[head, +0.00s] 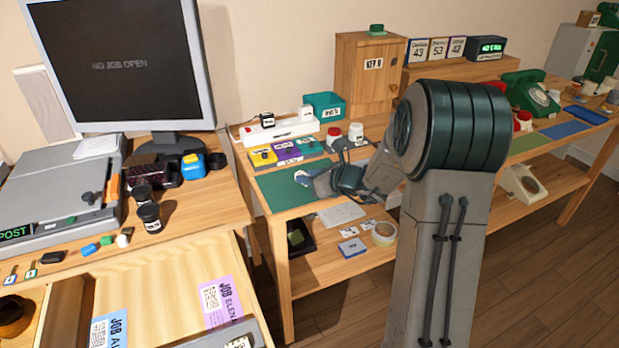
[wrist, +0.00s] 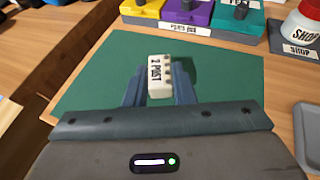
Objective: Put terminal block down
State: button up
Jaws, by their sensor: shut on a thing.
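The terminal block (wrist: 160,76) is a small white piece with "2 POST" lettering and a row of dark spots along one side. It shows in the wrist view between the fingers of my gripper (wrist: 159,88), which is shut on it. Behind it lies a green mat (wrist: 90,95) on the wooden table; I cannot tell whether the block touches the mat.
Yellow, purple and teal bins (wrist: 190,14) stand along the mat's far edge. A red-and-white shop container (wrist: 303,22) stands at the right. A grey tray (wrist: 308,125) lies right of the mat. In the head view, a wooden cabinet (head: 352,75) stands behind. The mat around the block is clear.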

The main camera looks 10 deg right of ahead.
jog(key=shift+f, duration=0.2)
jog(key=o, duration=1)
jog(key=shift+r, duration=0.15)
